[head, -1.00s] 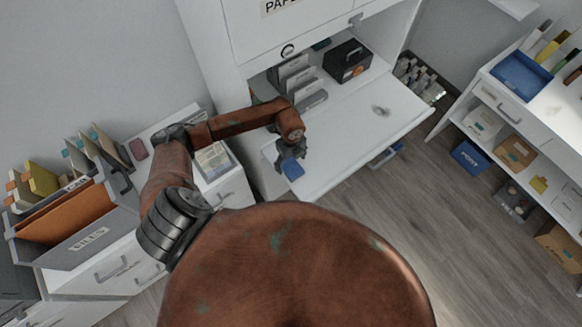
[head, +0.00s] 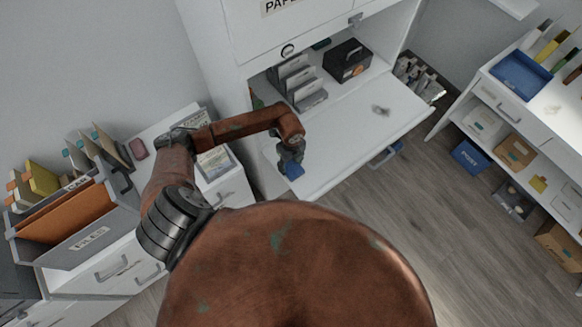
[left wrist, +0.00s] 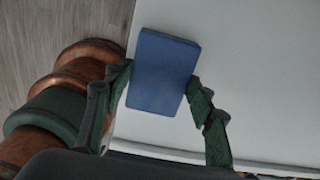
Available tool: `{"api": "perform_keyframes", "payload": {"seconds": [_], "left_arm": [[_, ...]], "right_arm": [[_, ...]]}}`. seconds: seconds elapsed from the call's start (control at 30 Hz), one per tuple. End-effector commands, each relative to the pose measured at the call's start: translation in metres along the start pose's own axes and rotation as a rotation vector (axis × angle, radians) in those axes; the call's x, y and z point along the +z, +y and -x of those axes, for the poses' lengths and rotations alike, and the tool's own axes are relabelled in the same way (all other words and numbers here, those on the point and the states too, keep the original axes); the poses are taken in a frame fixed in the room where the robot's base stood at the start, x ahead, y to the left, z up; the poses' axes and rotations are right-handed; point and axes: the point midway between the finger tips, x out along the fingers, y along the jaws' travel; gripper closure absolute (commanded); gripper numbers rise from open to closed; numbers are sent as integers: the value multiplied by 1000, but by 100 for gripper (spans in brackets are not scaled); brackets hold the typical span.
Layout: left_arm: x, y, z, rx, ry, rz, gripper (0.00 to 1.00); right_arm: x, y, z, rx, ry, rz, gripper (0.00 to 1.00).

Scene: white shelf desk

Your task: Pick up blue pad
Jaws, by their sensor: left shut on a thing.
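The blue pad (head: 293,170) is a small flat block at the left part of the white fold-down desk surface (head: 350,140). My left gripper (head: 291,158) is shut on it. In the left wrist view the blue pad (left wrist: 163,72) sits between the two fingers of my left gripper (left wrist: 160,90), tilted slightly, with the white surface behind it. I cannot tell whether the pad touches the surface or is just above it. My right gripper is not in view.
A black box (head: 347,60) and a grey sorter (head: 298,82) stand at the back of the desk. A files box (head: 80,240) is at left. A shelf with a blue tray (head: 521,76) is at right.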

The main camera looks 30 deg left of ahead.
Motion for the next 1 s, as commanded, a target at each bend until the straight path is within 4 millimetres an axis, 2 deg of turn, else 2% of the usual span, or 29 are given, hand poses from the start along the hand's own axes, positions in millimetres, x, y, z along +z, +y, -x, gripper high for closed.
{"api": "perform_keyframes", "payload": {"seconds": [0.13, 0.4, 0.57, 0.73, 1.0], "left_arm": [[0, 0, 0, 0, 0, 0, 75], [0, 0, 2, -1, 0, 0, 75], [1, -1, 11, -2, -1, 0, 75], [-2, 0, 36, -3, -1, -3, 75], [-49, 25, 95, -5, 0, -7, 75]], "right_arm": [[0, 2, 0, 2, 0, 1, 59], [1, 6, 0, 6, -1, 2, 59], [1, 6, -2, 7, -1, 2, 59], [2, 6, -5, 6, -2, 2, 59], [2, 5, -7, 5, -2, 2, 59]]}}
